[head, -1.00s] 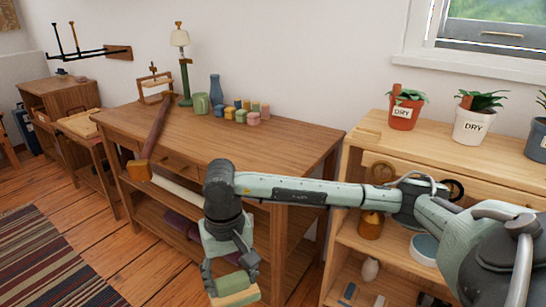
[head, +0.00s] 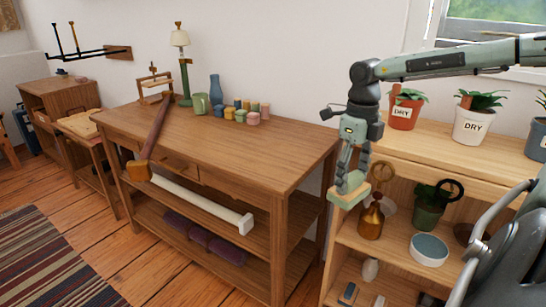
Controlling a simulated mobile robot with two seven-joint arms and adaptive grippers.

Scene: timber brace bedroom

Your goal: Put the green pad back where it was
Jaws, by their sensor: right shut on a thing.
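My right gripper (head: 352,178) is shut on the green pad (head: 349,195), a small block with a green upper part and a pale tan lower part. It hangs below the wrist, in front of the light wooden shelf unit's left part, a little below its top. The fingers partly cover the pad. I cannot tell whether the pad touches the shelf unit. My left gripper is out of view.
The wooden table (head: 270,160) holds a lamp (head: 183,65), a blue vase (head: 215,90), a green mug (head: 200,103) and several small coloured jars. The table's front right is clear.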

